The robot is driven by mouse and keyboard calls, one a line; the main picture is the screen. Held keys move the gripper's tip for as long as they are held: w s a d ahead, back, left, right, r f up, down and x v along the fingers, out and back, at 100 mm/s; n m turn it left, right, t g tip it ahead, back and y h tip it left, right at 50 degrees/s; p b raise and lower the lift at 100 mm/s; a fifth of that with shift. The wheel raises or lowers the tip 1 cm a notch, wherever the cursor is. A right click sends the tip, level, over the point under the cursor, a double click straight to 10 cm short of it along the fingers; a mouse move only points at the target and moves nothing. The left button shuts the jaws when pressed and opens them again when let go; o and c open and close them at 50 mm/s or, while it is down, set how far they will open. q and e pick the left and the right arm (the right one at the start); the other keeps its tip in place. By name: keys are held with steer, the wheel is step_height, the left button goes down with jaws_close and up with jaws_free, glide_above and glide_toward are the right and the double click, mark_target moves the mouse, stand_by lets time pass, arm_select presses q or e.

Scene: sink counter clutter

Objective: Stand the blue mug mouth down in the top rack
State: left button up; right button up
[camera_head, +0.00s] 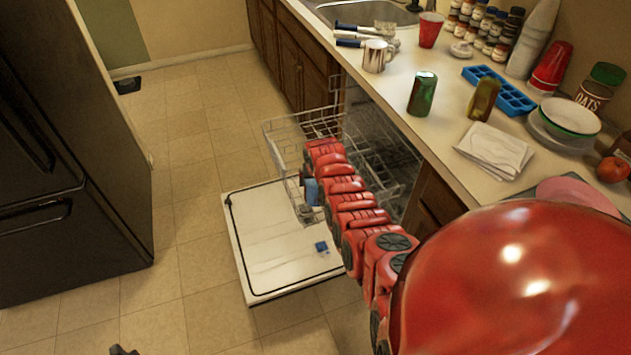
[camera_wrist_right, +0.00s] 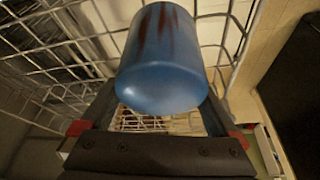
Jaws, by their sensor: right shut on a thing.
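The blue mug (camera_wrist_right: 165,50) is between the two fingers of my right gripper (camera_wrist_right: 160,100) in the right wrist view, its smooth closed end facing the camera. Its mouth and handle are hidden there. In the head view a small part of the mug (camera_head: 311,191) shows beside the end of my red arm, at the wire top rack (camera_head: 285,125) of the open dishwasher. The arm hides most of the gripper and part of the rack. Rack wires surround the mug in the wrist view; contact cannot be told. A dark tip at the head view's bottom edge may be my left gripper (camera_head: 122,350).
The dishwasher door (camera_head: 265,235) lies open, with a small blue patch (camera_head: 321,247) on it. The counter at right holds a striped mug (camera_head: 376,56), a green can (camera_head: 422,93), a blue ice tray (camera_head: 500,92) and bowls.

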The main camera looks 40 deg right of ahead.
steer(key=shift+f+b, duration=0.4)
steer(key=shift+f, duration=0.05)
steer(key=o, duration=1.3)
steer(key=shift+s+a+r, duration=0.1)
steer(key=shift+r, duration=0.6)
steer(key=shift+s+a+r, duration=0.1)
steer(key=shift+s+r, duration=0.1)
steer(key=shift+r, duration=0.05)
steer(key=v, duration=1.5)
steer(key=shift+s, duration=0.2)
